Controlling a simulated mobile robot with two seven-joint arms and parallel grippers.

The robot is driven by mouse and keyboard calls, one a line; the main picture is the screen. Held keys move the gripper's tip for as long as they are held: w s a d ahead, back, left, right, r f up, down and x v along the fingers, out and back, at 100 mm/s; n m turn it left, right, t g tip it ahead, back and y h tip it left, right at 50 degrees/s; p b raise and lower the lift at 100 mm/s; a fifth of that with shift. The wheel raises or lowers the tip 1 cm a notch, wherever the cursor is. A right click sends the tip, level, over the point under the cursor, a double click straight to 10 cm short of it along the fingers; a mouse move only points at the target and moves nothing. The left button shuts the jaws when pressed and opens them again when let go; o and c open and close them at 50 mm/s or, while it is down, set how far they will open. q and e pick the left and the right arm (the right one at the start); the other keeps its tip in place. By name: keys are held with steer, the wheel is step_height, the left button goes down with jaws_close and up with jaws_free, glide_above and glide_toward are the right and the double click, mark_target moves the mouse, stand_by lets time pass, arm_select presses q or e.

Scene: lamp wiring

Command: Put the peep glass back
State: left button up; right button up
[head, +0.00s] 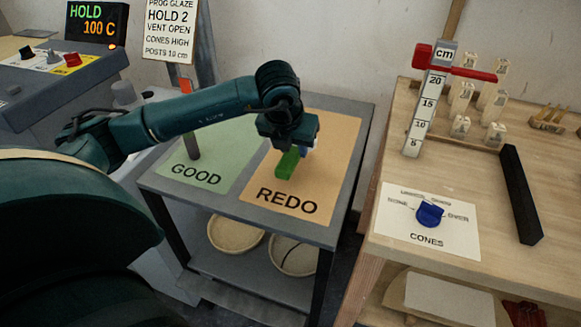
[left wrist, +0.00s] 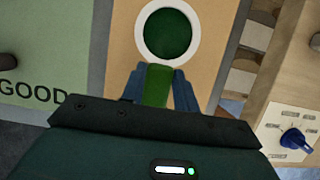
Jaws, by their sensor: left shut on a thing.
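The peep glass (left wrist: 168,32) shows in the left wrist view as a dark green round pane in a white ring, with a green handle. My left gripper (left wrist: 160,86) is shut on the handle, its blue fingers on both sides of it. In the head view, the left gripper (head: 302,148) is over the orange REDO area (head: 331,160), and a green part (head: 287,163) shows below it. The white ring cannot be made out there. Whether the glass touches the REDO surface cannot be told. My right gripper is not in view.
Two round bowls sit on the shelf below. The wooden bench (head: 465,180) at right holds a height gauge (head: 428,100), cones, a dark bar and a CONES dial.

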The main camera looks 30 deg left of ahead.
arm_select(q)
steer(key=shift+f, duration=2.45)
steer(key=o, duration=1)
steer(key=shift+f, duration=0.1)
steer(key=v, duration=1.3)
steer(key=shift+w+a, duration=0.15)
steer(key=shift+w, duration=0.15)
steer(key=shift+r, duration=0.25)
